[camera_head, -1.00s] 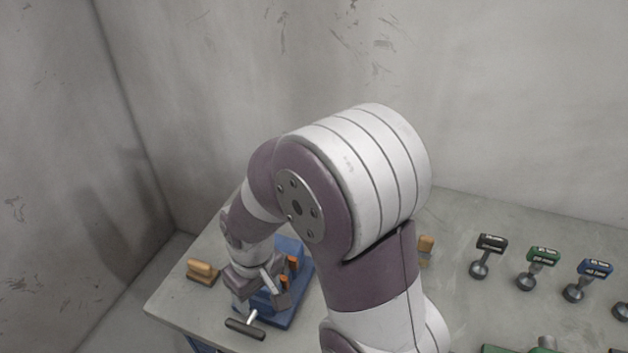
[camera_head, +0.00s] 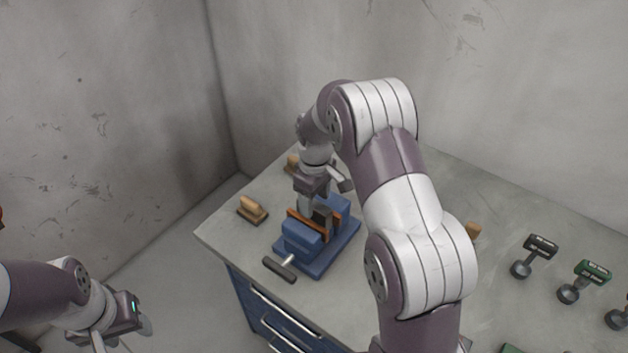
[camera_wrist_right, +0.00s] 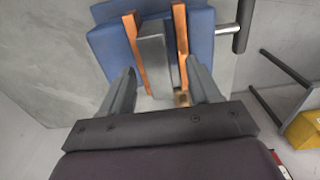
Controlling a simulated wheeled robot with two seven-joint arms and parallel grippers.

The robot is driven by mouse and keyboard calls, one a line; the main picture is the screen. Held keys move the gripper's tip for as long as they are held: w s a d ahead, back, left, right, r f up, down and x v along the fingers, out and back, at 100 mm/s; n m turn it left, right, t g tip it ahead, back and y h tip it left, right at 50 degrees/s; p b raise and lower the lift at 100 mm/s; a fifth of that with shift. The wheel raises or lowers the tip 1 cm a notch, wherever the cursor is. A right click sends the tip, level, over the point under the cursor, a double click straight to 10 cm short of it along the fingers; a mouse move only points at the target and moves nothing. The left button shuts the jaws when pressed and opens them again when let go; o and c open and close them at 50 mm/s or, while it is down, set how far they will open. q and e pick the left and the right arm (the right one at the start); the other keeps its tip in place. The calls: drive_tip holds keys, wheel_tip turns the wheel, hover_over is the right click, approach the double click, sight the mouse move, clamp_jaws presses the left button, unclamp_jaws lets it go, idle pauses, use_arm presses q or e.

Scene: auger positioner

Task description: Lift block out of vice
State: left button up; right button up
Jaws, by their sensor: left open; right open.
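The blue vice (camera_head: 300,234) with orange jaw faces stands at the table's near left corner. A grey block (camera_wrist_right: 156,58) sits between the orange jaws in the right wrist view; in the head view it is a small dark shape (camera_head: 322,216), partly hidden. My right gripper (camera_head: 320,203) is over the vice. In its wrist view its two fingers (camera_wrist_right: 162,74) are open, pointing towards the vice, with the block lying between their lines. I cannot tell whether they touch it. My left gripper (camera_head: 122,335) is open, low at the left, away from the table.
The vice's handle (camera_head: 280,269) sticks out towards the table's front edge. A wooden-handled brush (camera_head: 252,209) lies left of the vice, and another wooden item (camera_head: 293,162) is behind. Dark (camera_head: 536,256) and green-topped (camera_head: 584,280) tools stand at the right. The middle table is partly behind my right arm.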

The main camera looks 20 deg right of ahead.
drive_tip(key=shift+a+f, duration=0.25)
drive_tip(key=shift+f, duration=0.05)
drive_tip(key=shift+w+d+f, duration=0.35)
drive_tip(key=shift+w+f, duration=0.2)
drive_tip(key=shift+w+d, duration=0.1)
drive_tip(key=shift+d, duration=0.05)
drive_tip(key=shift+s, duration=0.2)
drive_tip(key=c, duration=0.4)
drive_tip(key=shift+s+a+r, duration=0.25)
drive_tip(key=shift+a, duration=0.05)
clamp_jaws()
drive_tip(key=shift+w+d+f, duration=0.1)
drive_tip(key=shift+w+d, duration=0.05)
drive_tip(key=shift+w, duration=0.1)
use_arm(q)
drive_tip(key=shift+w, duration=0.35)
